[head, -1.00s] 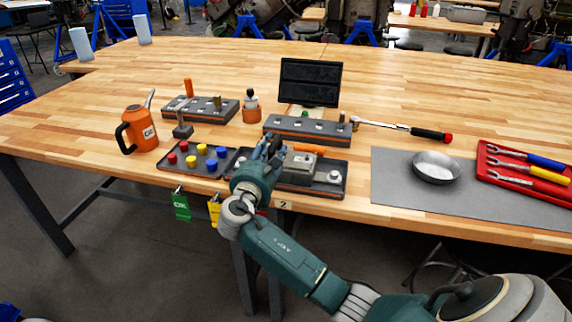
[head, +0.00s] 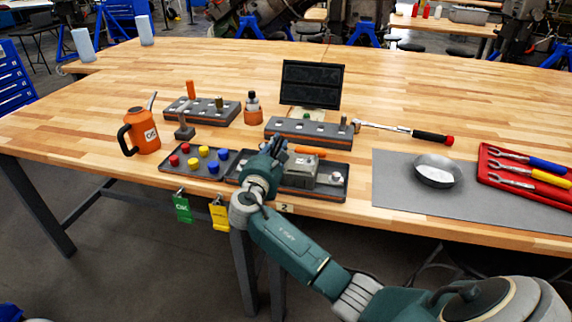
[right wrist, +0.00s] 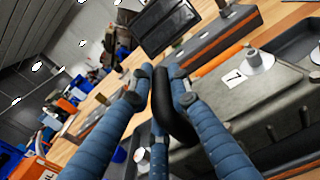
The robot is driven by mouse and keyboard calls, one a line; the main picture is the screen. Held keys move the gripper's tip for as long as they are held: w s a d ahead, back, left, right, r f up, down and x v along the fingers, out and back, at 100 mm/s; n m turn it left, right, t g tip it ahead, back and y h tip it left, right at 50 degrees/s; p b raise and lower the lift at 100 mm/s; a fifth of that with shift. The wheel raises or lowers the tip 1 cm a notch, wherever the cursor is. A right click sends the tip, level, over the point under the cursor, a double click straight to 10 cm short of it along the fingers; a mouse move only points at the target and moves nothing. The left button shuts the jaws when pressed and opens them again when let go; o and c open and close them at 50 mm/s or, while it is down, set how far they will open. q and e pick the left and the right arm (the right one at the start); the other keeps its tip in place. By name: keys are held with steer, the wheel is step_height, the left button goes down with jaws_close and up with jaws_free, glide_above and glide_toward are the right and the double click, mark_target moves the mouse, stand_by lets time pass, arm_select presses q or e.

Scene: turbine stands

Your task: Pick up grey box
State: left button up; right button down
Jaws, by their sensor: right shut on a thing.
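The grey box (head: 303,174) sits in a shallow dark tray (head: 338,194) near the front edge of the workbench. My right gripper (head: 276,148) is at the box's left side in the head view. In the right wrist view, the blue fingers of my right gripper (right wrist: 162,76) are shut around a black curved handle (right wrist: 172,105) beside the grey box (right wrist: 250,110). The handle's lower end is partly hidden by the fingers. My left gripper is not in view.
A button tray (head: 200,162) lies to the left, with an orange oil can (head: 142,134) beyond it. A grey rack (head: 308,131) and a dark screen (head: 311,84) stand behind. A metal bowl (head: 437,171) rests on a grey mat (head: 400,200) to the right.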

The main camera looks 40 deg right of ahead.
step_height(320, 180, up, 21)
steer(key=shift+f, duration=0.15)
stand_by(0.5)
steer(key=c, duration=2.2)
jaws_free()
jaws_close()
